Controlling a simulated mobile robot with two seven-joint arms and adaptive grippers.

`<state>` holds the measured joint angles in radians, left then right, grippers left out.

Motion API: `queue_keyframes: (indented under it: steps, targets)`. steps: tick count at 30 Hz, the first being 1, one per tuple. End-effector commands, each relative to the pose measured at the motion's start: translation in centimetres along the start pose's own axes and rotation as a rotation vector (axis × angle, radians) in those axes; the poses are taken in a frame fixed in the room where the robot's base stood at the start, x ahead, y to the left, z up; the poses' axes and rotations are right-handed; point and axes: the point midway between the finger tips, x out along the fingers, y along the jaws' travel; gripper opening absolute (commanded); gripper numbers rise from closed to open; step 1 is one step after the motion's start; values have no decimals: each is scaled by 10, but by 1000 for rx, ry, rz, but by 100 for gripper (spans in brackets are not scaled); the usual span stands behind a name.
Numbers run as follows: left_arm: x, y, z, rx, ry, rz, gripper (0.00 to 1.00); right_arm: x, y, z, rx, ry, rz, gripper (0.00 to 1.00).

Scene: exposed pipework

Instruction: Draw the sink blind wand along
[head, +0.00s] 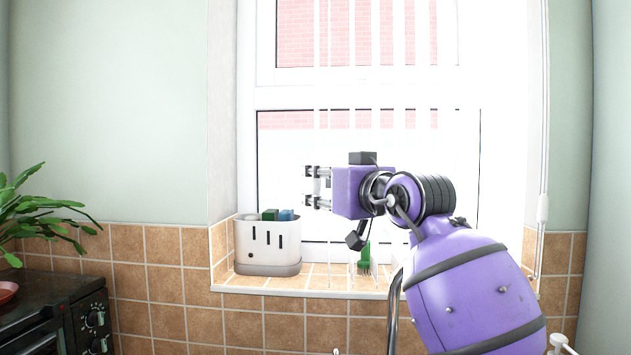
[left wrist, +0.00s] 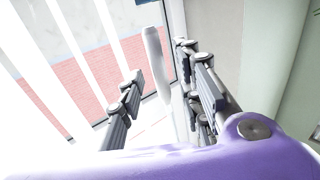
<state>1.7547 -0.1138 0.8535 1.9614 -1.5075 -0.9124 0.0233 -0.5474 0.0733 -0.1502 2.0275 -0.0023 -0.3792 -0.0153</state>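My left gripper (head: 312,187) is in front of the window with its two fingers apart, one above the other, pointing left. In the left wrist view the left gripper (left wrist: 160,62) is also open. A white, tapered blind wand (left wrist: 153,50) shows between its fingers there, nearer the right-hand finger; I cannot tell whether it touches. In the head view I cannot pick the wand out from the pale slats and glare. White vertical blind slats (head: 364,40) hang across the window. My right gripper is not in view.
On the tiled sill stand a white caddy (head: 267,246) with coloured items and a green brush (head: 364,256), below the gripper. A white cord with a weight (head: 542,208) hangs at the window's right edge. A plant (head: 35,215) and an oven (head: 75,315) stand left.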

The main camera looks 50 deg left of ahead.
Motion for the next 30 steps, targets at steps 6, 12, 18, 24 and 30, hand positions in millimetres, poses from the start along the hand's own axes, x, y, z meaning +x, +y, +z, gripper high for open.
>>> queue_keyframes:
  steps: [6,12,18,24,30]
  targets:
    - [22,0,-1,0,1,0,32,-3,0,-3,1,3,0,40]
    - [26,1,0,0,0,1,32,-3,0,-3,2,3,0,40]
    - [26,1,0,0,0,1,21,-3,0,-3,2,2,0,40]
    - [25,0,0,0,1,1,0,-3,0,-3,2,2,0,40]
    - [25,1,0,1,1,1,0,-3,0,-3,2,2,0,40]
